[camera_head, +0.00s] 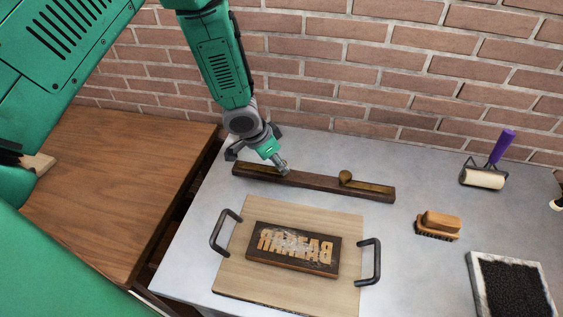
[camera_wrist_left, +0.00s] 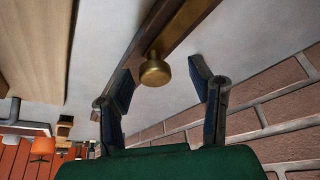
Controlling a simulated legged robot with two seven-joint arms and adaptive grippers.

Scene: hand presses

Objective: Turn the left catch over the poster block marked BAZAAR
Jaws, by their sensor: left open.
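The poster block (camera_head: 292,262), with raised mirrored BAZAAR lettering, lies on a wooden board (camera_head: 238,275) with two black handles. Behind it a dark wooden bar (camera_head: 317,183) carries two brass catches. The left catch (camera_head: 257,172) lies along the bar, its strip pointing left; its knob is mostly hidden by my gripper in the head view. The right catch (camera_head: 346,177) shows its round knob, its strip pointing right. My left gripper (camera_head: 279,162) is open at the left catch. In the wrist view, the brass knob (camera_wrist_left: 154,71) sits between the spread fingers (camera_wrist_left: 162,80), with gaps showing on both sides.
A brick wall (camera_head: 345,70) stands close behind the grey table (camera_head: 415,275). A brush (camera_head: 440,222), a purple-handled roller (camera_head: 484,178) and an ink tray (camera_head: 474,270) are on the right. A wooden cabinet (camera_head: 120,180) stands on the left.

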